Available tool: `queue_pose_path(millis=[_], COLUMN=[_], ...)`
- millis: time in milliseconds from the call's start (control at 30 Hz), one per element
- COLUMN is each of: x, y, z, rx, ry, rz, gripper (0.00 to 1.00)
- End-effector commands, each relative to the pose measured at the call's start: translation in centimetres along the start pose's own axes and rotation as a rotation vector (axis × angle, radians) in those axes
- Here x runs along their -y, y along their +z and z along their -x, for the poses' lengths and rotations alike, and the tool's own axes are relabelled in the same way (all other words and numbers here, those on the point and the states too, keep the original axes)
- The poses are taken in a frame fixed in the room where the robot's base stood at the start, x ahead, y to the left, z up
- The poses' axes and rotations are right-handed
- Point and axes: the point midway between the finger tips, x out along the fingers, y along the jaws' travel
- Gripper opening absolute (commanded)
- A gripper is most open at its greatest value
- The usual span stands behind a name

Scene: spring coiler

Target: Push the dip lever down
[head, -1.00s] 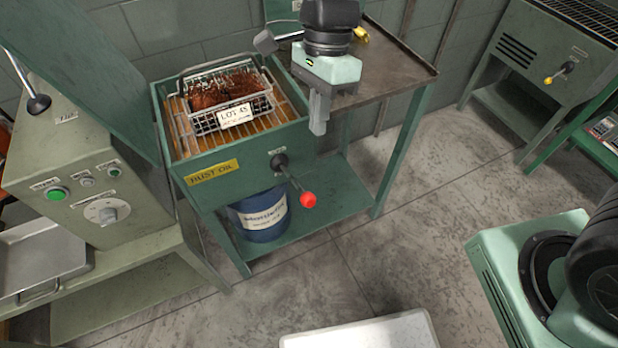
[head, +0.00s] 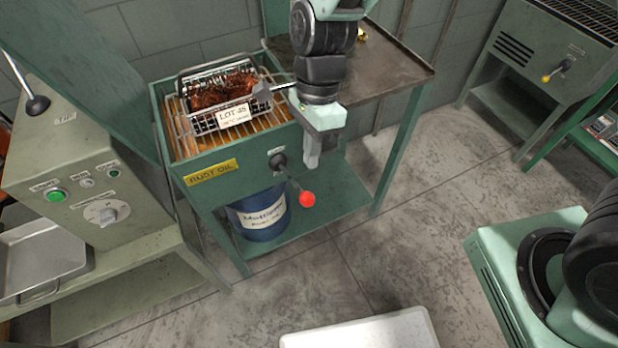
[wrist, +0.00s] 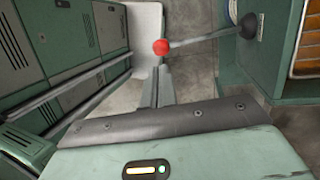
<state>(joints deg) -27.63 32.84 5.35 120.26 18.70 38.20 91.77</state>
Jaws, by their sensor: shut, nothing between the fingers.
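The dip lever (head: 307,199) has a red ball knob on a thin rod. It comes out of a black pivot on the front of the green rust-oil tank (head: 222,180) and slopes down toward the right. My gripper (head: 311,162) is shut and empty, pointing down in front of the tank. In the head view it is above the red knob, with a visible gap. In the wrist view the red knob (wrist: 161,47) shows just past the shut fingertips (wrist: 155,72); I cannot tell from that view whether they touch.
A wire basket (head: 222,100) of brown parts with a LOT 45 tag sits over the tank grate. A blue drum (head: 258,215) stands on the shelf below. A control box (head: 85,180) is at the left. Open floor (head: 400,240) lies to the right.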

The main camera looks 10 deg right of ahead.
Motion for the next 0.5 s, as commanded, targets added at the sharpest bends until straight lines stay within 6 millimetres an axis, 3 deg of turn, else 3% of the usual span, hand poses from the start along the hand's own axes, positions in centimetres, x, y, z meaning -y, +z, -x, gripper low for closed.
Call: queue_pose_path(millis=[200, 500], x=[-0.1, 0.0], y=[-0.1, -0.1], z=[-4.2, -6.8], rx=[-0.001, 0.0], ry=[0.004, 0.0], rz=[-0.001, 0.0], gripper=[0.0, 0.0])
